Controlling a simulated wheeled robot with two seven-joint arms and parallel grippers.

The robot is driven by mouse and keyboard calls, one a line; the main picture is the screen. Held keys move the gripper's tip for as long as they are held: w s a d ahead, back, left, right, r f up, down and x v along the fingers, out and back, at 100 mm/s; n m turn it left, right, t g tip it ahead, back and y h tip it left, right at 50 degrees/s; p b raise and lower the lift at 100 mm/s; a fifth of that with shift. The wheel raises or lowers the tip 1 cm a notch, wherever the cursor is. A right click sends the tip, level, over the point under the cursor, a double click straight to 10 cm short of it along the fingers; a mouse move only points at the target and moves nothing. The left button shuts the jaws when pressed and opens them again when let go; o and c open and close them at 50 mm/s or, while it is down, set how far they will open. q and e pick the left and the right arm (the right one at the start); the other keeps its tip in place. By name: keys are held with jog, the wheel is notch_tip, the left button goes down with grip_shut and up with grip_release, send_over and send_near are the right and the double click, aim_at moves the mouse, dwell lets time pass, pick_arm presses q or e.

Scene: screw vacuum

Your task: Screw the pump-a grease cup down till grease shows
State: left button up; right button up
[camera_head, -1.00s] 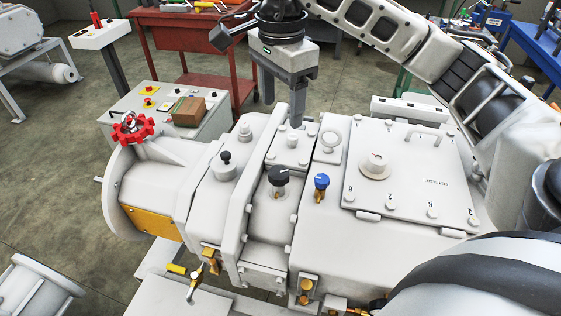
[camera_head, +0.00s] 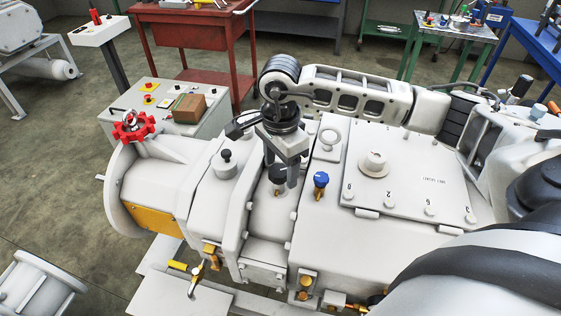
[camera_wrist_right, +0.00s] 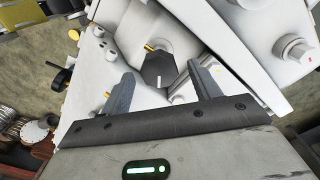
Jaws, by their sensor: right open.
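A black faceted knob cap (camera_head: 278,173) stands on the pale machine housing (camera_head: 262,215); no readable label tells me whether it is the pump-a grease cup. A blue-topped knob (camera_head: 321,179) stands to its right. A smaller black knob (camera_head: 225,155) stands on the left section. My right gripper (camera_head: 281,167) points down at the black cap, open, its fingers partly covering it. My left gripper is not in view.
A red handwheel (camera_head: 133,126) is at the left end. Behind stand a control box (camera_head: 150,115) and a red bench (camera_head: 185,45).

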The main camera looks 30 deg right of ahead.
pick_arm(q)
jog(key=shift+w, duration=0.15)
pick_arm(e)
jog(key=c, duration=0.3)
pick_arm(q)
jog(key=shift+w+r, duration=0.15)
pick_arm(e)
jog(key=c, duration=0.7)
jog(key=shift+o, duration=0.2)
jog(key=m+b, duration=0.2)
jog(key=m, duration=0.1)
jog(key=shift+f, duration=0.1)
jog(key=m+b, duration=0.1)
jog(key=m, duration=0.2)
jog(key=shift+s+m+b, duration=0.1)
jog(key=shift+m+b, duration=0.2)
jog(key=m+b, duration=0.1)
jog(key=m, duration=0.3)
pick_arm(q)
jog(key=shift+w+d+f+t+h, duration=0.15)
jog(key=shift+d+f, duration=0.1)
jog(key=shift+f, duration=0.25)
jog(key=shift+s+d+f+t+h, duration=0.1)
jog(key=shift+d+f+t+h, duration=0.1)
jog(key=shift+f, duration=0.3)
pick_arm(e)
jog(key=shift+m, duration=0.6)
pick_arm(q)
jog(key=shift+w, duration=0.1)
